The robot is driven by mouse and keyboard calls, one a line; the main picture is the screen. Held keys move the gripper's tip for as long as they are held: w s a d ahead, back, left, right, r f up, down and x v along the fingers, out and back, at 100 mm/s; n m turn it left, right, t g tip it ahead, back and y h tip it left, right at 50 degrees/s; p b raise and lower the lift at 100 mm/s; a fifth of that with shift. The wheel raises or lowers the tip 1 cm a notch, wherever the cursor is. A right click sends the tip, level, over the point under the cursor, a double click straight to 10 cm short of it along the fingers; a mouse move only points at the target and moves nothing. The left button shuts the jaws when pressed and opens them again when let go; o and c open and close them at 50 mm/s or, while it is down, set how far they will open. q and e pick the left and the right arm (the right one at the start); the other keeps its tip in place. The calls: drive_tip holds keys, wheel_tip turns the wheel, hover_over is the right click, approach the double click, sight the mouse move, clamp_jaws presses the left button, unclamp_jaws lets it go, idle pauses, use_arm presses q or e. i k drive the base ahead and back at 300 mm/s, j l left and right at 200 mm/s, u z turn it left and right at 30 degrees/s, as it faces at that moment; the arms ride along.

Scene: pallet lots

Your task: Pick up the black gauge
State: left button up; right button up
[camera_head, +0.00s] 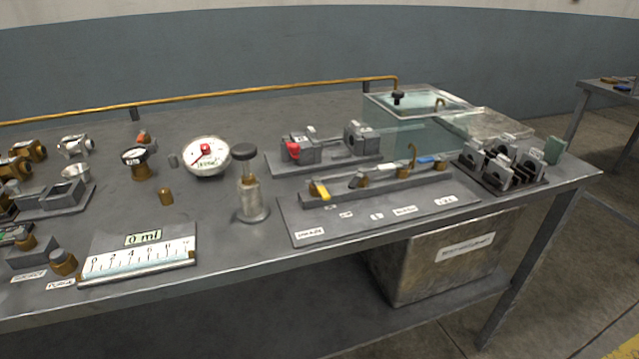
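A small gauge with a black rim and a pale face (134,156) sits on a brass fitting on the grey workbench (225,255), left of the middle. Neither of my grippers is in view.
A black-capped cylinder (250,190) stands right of the dial gauge. A "0 ml" scale plate (140,258) lies in front. Brass fittings (28,151) crowd the left. A valve plate (385,215) and glass tank (410,120) stand right. A brass pipe (230,92) runs along the back.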

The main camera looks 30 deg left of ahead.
sight(134, 157)
drive_tip(key=u, duration=1.95)
